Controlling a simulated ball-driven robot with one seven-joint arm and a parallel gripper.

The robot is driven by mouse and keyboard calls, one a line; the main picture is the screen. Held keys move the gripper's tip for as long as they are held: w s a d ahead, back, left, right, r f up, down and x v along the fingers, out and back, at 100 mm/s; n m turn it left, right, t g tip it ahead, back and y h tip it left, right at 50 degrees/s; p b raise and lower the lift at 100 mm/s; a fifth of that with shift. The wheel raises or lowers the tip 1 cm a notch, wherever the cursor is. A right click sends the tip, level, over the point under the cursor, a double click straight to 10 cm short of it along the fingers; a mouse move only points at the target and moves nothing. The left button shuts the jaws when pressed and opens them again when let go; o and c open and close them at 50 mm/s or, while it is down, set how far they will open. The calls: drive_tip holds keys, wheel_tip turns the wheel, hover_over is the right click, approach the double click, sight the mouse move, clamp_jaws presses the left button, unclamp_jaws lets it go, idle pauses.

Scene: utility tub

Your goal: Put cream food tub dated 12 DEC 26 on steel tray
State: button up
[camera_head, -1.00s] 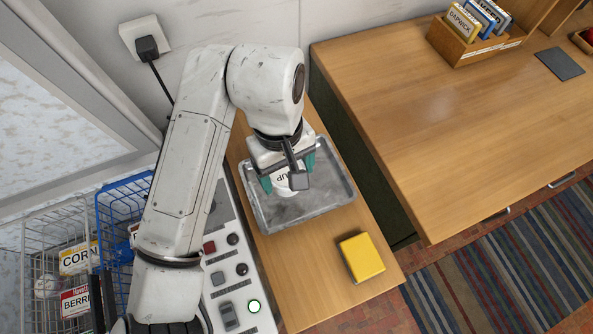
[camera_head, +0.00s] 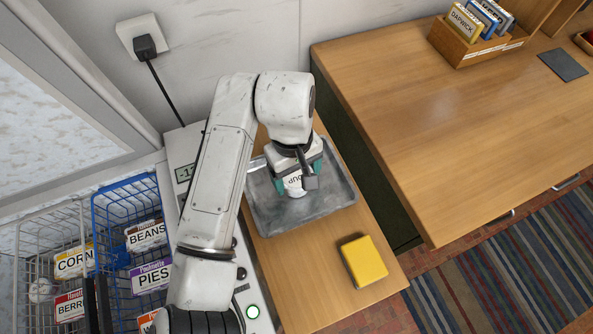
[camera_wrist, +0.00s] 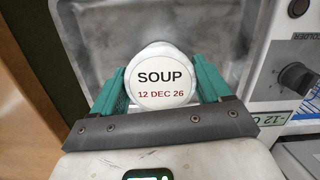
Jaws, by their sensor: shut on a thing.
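The cream food tub (camera_wrist: 162,77) has a round lid reading "SOUP" and "12 DEC 26" in the wrist view. My gripper (camera_wrist: 164,90) is shut on it, with one green finger on each side. In the head view the tub (camera_head: 295,187) shows between the fingers of my gripper (camera_head: 296,185), over the steel tray (camera_head: 265,222). The grey tray, with its raised rim, lies on the narrow wooden top. I cannot tell whether the tub's base touches the tray floor. Part of the tray is hidden by my arm.
A yellow block (camera_head: 364,262) lies in front of the tray. A control panel (camera_head: 184,148) is on the left. Blue (camera_head: 96,215) and white (camera_head: 22,240) wire baskets hold labelled food packs. A wide desk (camera_head: 430,130) stands to the right. The tray's front right is bare.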

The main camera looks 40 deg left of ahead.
drive_tip(key=shift+f, duration=0.1)
drive_tip(key=o, duration=1.2)
drive_tip(key=shift+c, duration=0.2)
wheel_tip(320, 180, up, 12)
drive_tip(key=a+p, duration=0.1)
drive_tip(key=shift+w+a, duration=0.2)
